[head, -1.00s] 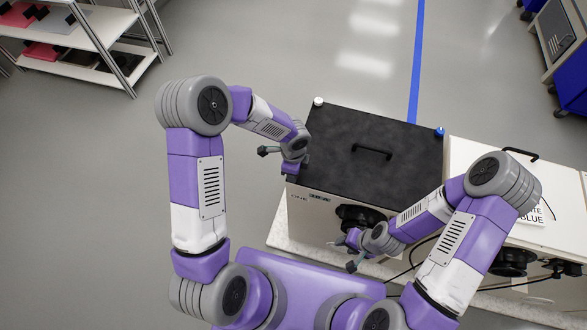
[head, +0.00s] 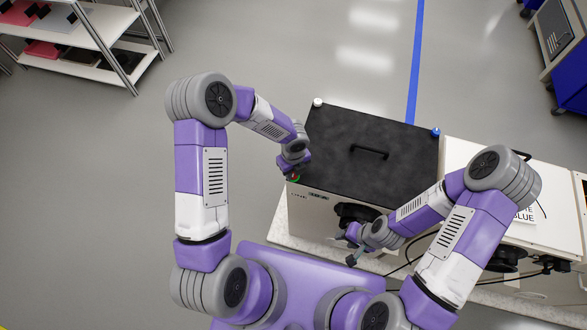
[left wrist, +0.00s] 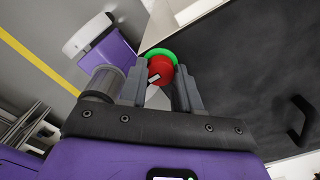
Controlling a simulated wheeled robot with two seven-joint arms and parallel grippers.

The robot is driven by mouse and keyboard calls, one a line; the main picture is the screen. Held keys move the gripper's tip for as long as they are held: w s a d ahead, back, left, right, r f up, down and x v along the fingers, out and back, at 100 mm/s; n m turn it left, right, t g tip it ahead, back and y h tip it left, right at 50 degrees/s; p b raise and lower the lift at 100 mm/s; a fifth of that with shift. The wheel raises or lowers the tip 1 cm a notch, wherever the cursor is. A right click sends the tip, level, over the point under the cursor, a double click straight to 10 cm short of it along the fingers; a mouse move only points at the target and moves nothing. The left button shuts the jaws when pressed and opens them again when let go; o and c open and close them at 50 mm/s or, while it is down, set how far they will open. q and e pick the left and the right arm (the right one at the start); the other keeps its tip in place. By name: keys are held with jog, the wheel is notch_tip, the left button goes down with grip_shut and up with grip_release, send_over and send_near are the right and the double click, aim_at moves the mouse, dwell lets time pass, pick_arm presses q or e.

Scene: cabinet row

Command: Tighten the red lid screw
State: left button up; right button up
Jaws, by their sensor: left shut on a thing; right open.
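The red lid screw (left wrist: 160,68) has a bright green ring around it and sits at a corner of the dark lid (left wrist: 235,75). In the head view it shows as a small red and green spot (head: 294,178) at the near left corner of the lid (head: 345,135), partly hidden by my left gripper. My left gripper (left wrist: 160,85) is shut on the red screw, one finger on each side. My right gripper (head: 351,249) is open and empty in front of the cabinet's front face, away from the screw.
A white screw (head: 318,102) and a blue screw (head: 436,132) sit at the lid's far corners. A black handle (head: 369,152) rises from the lid. Another white cabinet (head: 480,165) stands at the right. Open floor lies left; a shelf (head: 110,45) stands beyond.

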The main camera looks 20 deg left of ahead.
pick_arm(q)
jog(key=shift+m, duration=0.3)
dwell(0.4)
jog(key=o, duration=1.1)
jog(key=shift+c, duration=0.2)
jog(key=shift+r+p, duration=0.8)
jog(key=shift+r, duration=3)
